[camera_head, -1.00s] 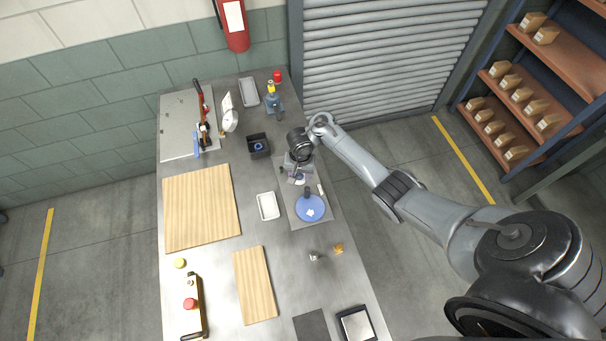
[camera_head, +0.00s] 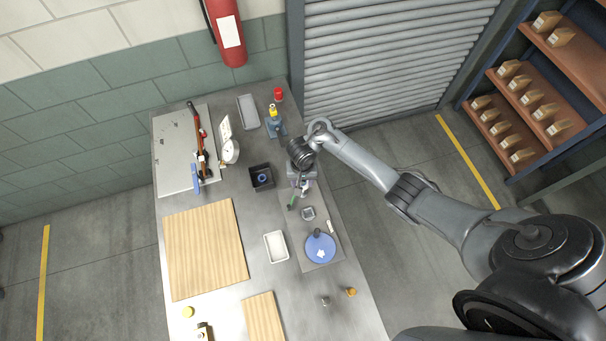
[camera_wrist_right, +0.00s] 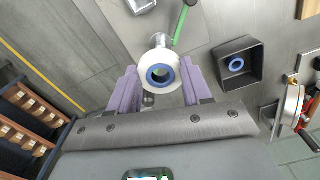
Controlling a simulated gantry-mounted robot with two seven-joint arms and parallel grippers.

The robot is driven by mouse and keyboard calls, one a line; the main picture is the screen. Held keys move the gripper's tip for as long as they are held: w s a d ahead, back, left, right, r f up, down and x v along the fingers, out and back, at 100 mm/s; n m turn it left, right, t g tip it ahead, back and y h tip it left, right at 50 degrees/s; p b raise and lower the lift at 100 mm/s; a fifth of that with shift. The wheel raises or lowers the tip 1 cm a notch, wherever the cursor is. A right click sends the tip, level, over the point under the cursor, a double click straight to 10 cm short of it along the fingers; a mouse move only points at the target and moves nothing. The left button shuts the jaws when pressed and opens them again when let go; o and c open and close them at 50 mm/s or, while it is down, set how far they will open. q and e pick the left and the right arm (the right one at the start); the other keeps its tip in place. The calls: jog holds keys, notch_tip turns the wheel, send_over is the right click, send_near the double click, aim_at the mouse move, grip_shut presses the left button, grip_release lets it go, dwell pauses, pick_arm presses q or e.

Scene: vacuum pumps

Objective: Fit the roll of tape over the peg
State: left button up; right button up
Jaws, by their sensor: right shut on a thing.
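The roll of tape (camera_wrist_right: 145,80), white with a blue core, sits between the two purple fingers of my right gripper (camera_wrist_right: 160,82), which is shut on it. Its round opening faces the wrist camera. In the head view my right gripper (camera_head: 302,180) is above the far right part of the table, and the roll is too small to make out there. A metal cylinder (camera_wrist_right: 159,39) shows just beyond the roll in the wrist view; I cannot tell whether it is the peg or whether the roll touches it. My left gripper is not in view.
A black open box (camera_head: 261,178) holding a blue ring stands left of the gripper. A green-handled tool (camera_wrist_right: 181,24) lies close beyond the roll. A small grey square part (camera_head: 308,213) and a blue disc (camera_head: 320,248) with a dark knob are nearer. A white tray (camera_head: 276,246) is beside them.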

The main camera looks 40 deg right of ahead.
dwell(0.3)
jog(key=shift+f+b, duration=1.25)
jog(key=shift+f, duration=1)
jog(key=shift+w, duration=0.1)
